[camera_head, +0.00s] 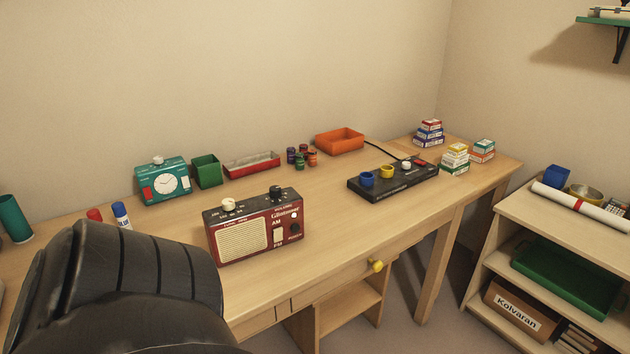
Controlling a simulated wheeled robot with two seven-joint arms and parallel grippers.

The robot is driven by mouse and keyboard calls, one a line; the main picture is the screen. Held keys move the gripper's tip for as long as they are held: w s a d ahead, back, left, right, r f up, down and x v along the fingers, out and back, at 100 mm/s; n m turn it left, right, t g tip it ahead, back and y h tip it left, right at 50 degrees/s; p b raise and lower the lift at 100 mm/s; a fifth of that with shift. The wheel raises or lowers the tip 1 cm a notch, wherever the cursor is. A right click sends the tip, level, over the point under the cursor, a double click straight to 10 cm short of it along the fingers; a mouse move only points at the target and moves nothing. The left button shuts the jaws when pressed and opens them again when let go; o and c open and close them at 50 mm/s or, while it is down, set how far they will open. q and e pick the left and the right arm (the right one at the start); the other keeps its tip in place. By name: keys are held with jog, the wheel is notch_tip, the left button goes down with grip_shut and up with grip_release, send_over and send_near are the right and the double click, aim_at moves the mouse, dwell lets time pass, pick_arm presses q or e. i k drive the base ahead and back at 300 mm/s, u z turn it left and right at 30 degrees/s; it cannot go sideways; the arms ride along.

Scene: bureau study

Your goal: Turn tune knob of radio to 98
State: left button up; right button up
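A dark red and black radio (254,228) stands upright on the wooden desk, left of the picture's middle, with a cream speaker grille on its front. A cream knob (228,204) and a black knob (275,192) sit on its top. Another dark knob (295,228) is on the right of its front, near AM and FM lettering. The markings are too small to read, so I cannot tell which knob tunes or what it is set to. Neither of my grippers is in view.
A black chair back (130,290) blocks the desk's front left. A black panel with knobs (393,184) lies to the right. The desk between is clear.

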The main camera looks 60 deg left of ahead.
aim_at(228, 205)
jog(key=z, duration=0.1)
jog(key=i, duration=1.4)
jog(key=u, duration=1.95)
